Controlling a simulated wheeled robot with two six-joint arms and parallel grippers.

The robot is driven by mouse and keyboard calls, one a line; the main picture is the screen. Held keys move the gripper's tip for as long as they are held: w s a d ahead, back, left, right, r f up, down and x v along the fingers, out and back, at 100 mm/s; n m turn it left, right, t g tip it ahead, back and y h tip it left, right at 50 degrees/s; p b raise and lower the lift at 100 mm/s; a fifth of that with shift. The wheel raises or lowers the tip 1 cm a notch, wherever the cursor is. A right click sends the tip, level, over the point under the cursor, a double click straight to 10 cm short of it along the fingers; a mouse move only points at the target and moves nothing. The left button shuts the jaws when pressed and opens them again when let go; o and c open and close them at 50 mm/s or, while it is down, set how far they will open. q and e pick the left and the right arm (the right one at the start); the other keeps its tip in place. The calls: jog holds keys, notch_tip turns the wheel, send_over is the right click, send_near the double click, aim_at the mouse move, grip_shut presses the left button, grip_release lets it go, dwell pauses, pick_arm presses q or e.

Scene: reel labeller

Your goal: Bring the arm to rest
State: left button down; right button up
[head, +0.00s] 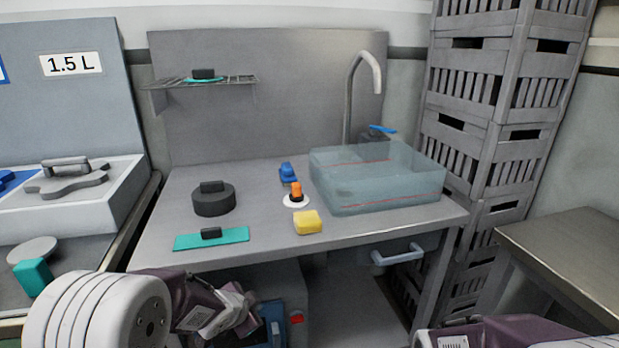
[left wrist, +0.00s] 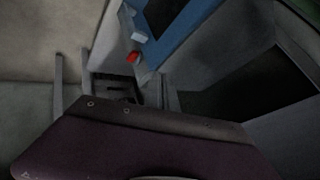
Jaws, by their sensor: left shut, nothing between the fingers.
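My left arm comes in at the lower left of the head view, with a white round joint and a dark purple wrist. My left gripper (head: 246,312) is low in front of the table's front edge, below the teal mat. It is shut and holds nothing. In the left wrist view, the purple wrist housing fills the bottom and hides much of what lies beyond. Part of my right arm shows at the lower right of the head view, but its fingers are out of the picture.
The grey table (head: 270,228) holds a teal mat (head: 230,240), a dark round weight (head: 213,204), a yellow sponge (head: 307,222) and a clear bluish basin (head: 375,190). Grey crates (head: 470,80) stand stacked at right. A blue-and-grey unit (head: 270,322) stands just beyond the gripper.

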pick_arm(q)
jog(key=s+a+f+n+g+y, duration=0.15)
jog(key=s+n+g, duration=0.35)
jog(key=s, duration=0.6)
jog(key=s+a+f+n+g, duration=0.1)
jog(key=s+f+n+g, duration=0.15)
jog(key=s+n, duration=0.6)
notch_tip(320, 180, up, 27)
jog(key=s+m+p, duration=0.1)
jog(key=m+p, duration=0.1)
jog(key=p, duration=2.5)
jog(key=shift+s, duration=0.3)
jog(key=shift+m+t, duration=0.25)
